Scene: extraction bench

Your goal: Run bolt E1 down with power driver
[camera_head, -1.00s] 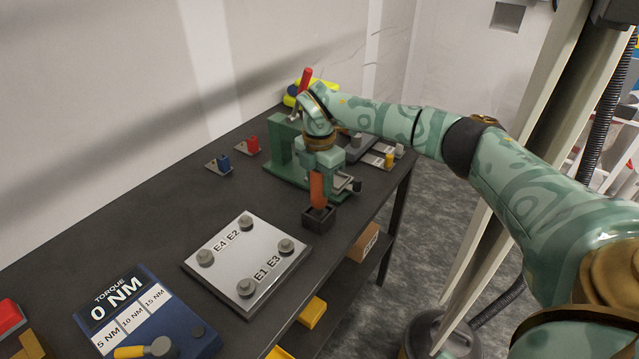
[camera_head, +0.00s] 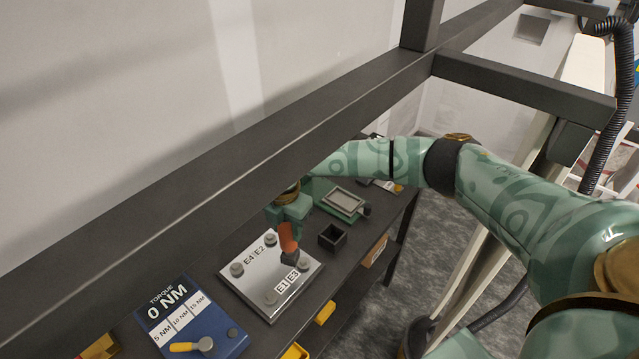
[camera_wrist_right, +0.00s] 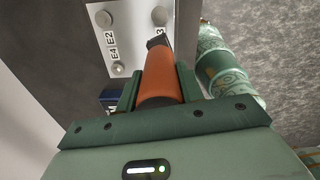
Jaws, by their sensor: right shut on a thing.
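My right gripper (camera_head: 288,212) is shut on the orange power driver (camera_head: 289,238), which points down with a dark tip. The driver also shows in the right wrist view (camera_wrist_right: 160,80). It is over the right part of the light bolt plate (camera_head: 250,287), close to the E3 end; whether the tip touches anything cannot be told. Bolt E1 (camera_head: 270,298) stands at the plate's front corner, left of the tip. Another grey bolt (camera_head: 237,269) stands by the E4 label. My left gripper is not in view.
A blue torque panel (camera_head: 215,322) reading 0 NM, with a yellow-handled lever (camera_head: 185,347), lies left of the plate. An empty dark square holder (camera_head: 332,237) stands right of it. A dark beam (camera_head: 200,175) crosses the head view and hides the back of the bench.

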